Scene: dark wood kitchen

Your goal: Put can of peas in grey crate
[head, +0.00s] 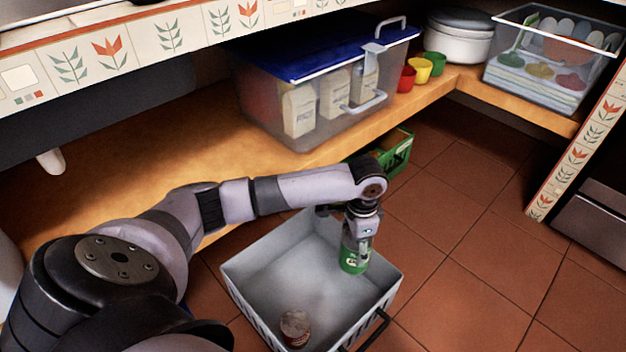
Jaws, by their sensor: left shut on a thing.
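The grey crate (240,291) stands open at the lower middle of the head view, with a dark handle at its near right side. My left gripper (359,243) points down over the crate's right part. It is shut on a green can (354,261), likely the can of peas, and holds it upright. I cannot tell whether the can touches the crate floor. A small brown can (295,327) sits in the crate's near corner. My right gripper is not in view.
A clear bin with a blue lid (310,55) stands on the wooden shelf (170,130). Red (405,79), yellow (423,71) and green cups (435,64) stand beside it. A green box (396,154) is behind the crate. Tiled floor (470,230) is clear at right.

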